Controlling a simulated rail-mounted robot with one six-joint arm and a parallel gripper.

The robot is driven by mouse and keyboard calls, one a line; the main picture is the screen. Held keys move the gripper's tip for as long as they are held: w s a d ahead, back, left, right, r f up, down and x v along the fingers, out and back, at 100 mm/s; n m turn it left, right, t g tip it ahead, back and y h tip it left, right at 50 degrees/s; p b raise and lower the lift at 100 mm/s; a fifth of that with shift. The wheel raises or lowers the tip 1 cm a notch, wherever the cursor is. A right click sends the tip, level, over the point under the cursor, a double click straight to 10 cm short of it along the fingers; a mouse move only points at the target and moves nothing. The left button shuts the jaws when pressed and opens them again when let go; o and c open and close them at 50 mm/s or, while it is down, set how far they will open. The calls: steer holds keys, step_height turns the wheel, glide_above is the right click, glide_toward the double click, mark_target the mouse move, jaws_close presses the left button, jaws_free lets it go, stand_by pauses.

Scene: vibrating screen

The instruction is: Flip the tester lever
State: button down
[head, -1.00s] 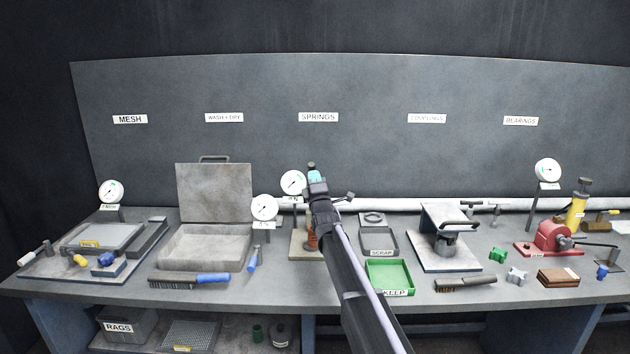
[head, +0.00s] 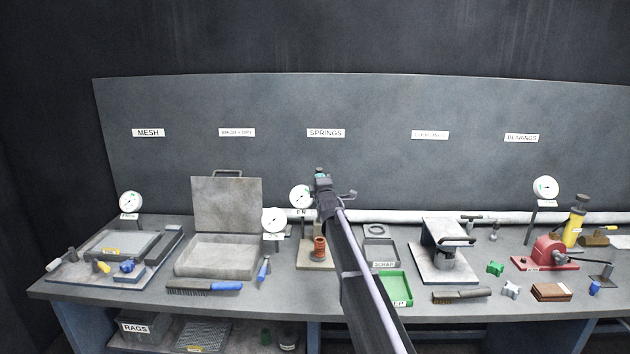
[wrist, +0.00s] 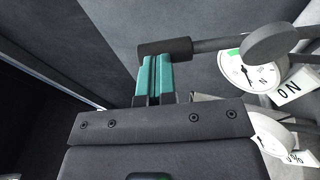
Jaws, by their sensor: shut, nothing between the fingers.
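The spring tester stands below the SPRINGS sign, with a coppery spring (head: 320,247) on its base plate (head: 304,262). Its round white N gauge (head: 302,196) also shows at the right of the wrist view (wrist: 253,70). The tester lever (head: 348,194) shows just right of my gripper. In the wrist view its dark cylindrical grip (wrist: 165,48) crosses at the fingertips, with a rod running right past a round disc. My gripper (head: 321,175) is shut and empty, its teal fingers (wrist: 153,78) together. I cannot tell whether they touch the grip. My arm hides part of the tester.
A second gauge (head: 274,220) stands left of the tester, beside an open grey case (head: 214,258). Right of my arm are a grey SCRAP tray (head: 381,265), a green tray (head: 397,288) and a grey press (head: 446,250).

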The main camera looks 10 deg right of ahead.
steer(key=b+v, duration=0.3)
steer(key=v, duration=1.1)
steer(key=shift+f, duration=0.15)
steer(key=s+d+f+m+g+h, duration=0.1)
steer(key=s+f+m+g, duration=0.85)
steer(key=f, duration=0.35)
steer(key=s+f+m+g, duration=0.2)
steer(key=s+m+g, duration=0.1)
steer(key=s, duration=0.9)
steer(key=s+f+m+g, duration=0.3)
steer(key=s+g, duration=0.1)
steer(key=s, duration=0.8)
steer(key=s+f+m+g, duration=0.3)
steer(key=s+g, duration=0.1)
steer(key=s, duration=0.8)
steer(key=shift+s+d, duration=0.2)
steer(key=shift+d, duration=0.25)
